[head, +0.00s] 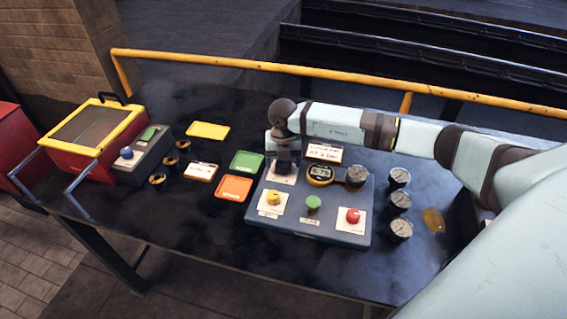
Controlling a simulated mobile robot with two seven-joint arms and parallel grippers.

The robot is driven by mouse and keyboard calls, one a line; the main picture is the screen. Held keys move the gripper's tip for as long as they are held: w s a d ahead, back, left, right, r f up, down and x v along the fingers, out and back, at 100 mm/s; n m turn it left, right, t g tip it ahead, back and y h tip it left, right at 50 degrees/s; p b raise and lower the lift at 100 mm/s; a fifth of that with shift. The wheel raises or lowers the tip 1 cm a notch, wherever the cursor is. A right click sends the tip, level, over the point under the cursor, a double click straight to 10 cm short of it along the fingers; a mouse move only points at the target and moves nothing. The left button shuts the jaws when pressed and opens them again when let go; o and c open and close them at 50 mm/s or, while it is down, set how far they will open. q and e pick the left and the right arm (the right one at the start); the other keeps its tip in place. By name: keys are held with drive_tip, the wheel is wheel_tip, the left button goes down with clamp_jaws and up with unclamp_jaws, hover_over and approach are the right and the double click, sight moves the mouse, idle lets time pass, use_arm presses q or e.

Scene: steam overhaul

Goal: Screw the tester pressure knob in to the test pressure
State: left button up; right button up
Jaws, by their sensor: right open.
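The tester (334,236) is a blue-grey panel on the dark bench. Along its front are a yellow knob (273,198), a green knob (313,203) and a red knob (352,216), each by a white label too small to read. Behind them are a yellow-rimmed digital display (320,174) and a round dial gauge (355,177). My right gripper (283,172) points down over the tester's back left corner, above a white label. It is open; its fingertips are dark and small, and whatever is between or under them is hidden. My left gripper is out of view.
Several loose gauges (400,202) stand right of the tester. Green (247,161), orange (234,188) and yellow (208,130) trays lie left of it. A red and yellow box (85,150) stands far left. A yellow rail (220,62) runs behind the bench. My right arm spans the back right.

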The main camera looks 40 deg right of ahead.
sight(284, 162)
wheel_tip(284, 162, up, 12)
drive_tip(key=b, duration=0.1)
drive_tip(key=shift+r, duration=0.2)
idle(0.5)
